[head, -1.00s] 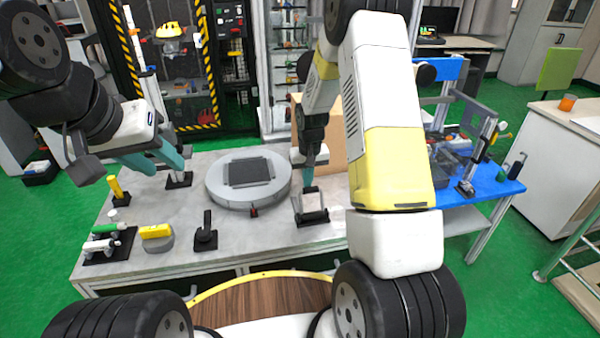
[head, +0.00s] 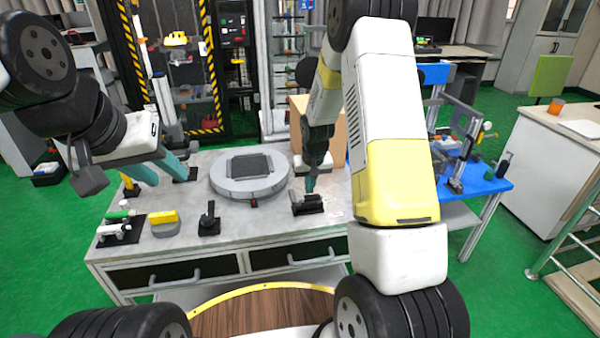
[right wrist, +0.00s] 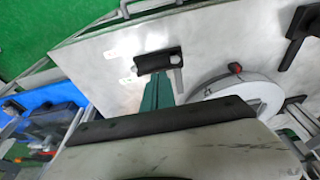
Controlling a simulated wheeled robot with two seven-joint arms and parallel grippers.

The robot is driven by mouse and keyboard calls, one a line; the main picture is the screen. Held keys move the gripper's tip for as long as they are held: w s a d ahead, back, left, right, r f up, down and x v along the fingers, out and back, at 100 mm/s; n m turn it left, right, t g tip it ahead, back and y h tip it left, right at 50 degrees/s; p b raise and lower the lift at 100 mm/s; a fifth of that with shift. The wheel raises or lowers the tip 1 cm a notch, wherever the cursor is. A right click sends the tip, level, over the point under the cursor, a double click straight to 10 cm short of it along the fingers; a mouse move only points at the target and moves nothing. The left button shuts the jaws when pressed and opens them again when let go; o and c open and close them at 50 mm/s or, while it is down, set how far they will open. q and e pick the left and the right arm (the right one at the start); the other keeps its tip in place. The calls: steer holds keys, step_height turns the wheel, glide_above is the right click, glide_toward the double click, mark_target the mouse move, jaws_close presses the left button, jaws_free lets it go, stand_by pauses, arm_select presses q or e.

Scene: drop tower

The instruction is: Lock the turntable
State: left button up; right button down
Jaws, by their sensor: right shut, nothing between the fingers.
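The turntable (head: 250,174) is a round grey disc with a dark square top, on the grey worktable. A small red part (head: 254,203) sits at its front rim. To its right is a low black fixture (head: 307,204); the right wrist view shows this fixture (right wrist: 159,60) with a grey bar beside the fingers. My right gripper (head: 310,188) is shut and empty, its teal tips pointing down at the fixture; whether they touch cannot be told. My left gripper (head: 172,178) is open and empty above the table's left side, teal fingers apart.
A black fixture with an upright handle (head: 209,220) stands front left of the turntable. A yellow block on a grey base (head: 163,222) and a black tray of coloured pieces (head: 120,230) lie further left. A cardboard box (head: 299,112) is behind; a blue table (head: 482,188) is right.

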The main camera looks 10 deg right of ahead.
steer(key=shift+s+f, duration=0.4)
steer(key=shift+s, duration=0.3)
steer(key=shift+s+f, duration=0.4)
steer(key=shift+s, duration=0.25)
steer(key=w+r+v, duration=0.1)
steer(key=w+v, duration=0.1)
steer(key=v, duration=0.7)
glide_above(311, 198)
steer(key=s, duration=0.4)
steer(key=shift+d+f, duration=0.1)
steer(key=shift+f, duration=0.35)
